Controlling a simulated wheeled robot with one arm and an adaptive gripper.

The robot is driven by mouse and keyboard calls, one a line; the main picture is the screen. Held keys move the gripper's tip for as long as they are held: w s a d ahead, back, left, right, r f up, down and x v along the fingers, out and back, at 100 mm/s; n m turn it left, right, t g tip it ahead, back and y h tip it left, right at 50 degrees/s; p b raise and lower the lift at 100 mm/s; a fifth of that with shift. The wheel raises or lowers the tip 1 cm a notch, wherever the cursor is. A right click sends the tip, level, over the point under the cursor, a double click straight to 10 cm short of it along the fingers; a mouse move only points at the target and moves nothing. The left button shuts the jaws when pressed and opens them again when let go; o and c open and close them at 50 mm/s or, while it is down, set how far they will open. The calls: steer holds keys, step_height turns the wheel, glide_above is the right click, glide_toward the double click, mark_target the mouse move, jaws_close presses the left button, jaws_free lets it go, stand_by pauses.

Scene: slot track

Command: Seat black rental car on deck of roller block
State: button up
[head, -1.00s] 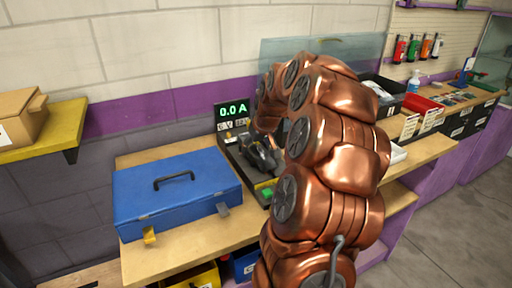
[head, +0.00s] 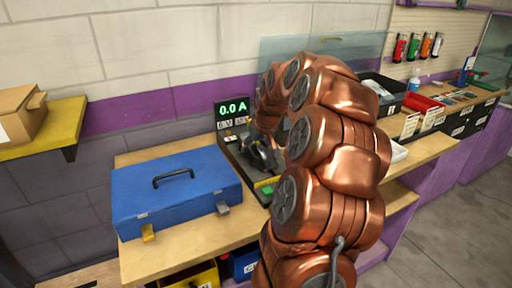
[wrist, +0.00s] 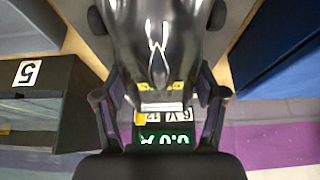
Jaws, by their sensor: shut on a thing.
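The black rental car (wrist: 160,40) shows in the wrist view as a glossy black body at the top middle, between the two fingers of my gripper (wrist: 158,82). My gripper is shut on it. In the head view my gripper (head: 263,155) is low over the roller block (head: 233,158), a dark unit with a green 0.0 A display (head: 231,108) standing at its back. My gripper and arm hide the car and most of the deck there. I cannot tell whether the car touches the deck.
A blue toolbox (head: 177,193) stands on the wooden bench (head: 190,240) just left of the roller block. A clear panel (head: 330,50) stands behind my arm. Black and red bins (head: 424,106) sit further right. A cardboard box (head: 20,112) lies on a yellow shelf at left.

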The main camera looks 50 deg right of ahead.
stand_by(0.3)
steer(key=o, duration=1.4)
steer(key=shift+c, duration=0.2)
steer(key=shift+r+p, duration=0.7)
steer(key=shift+r, duration=4.3)
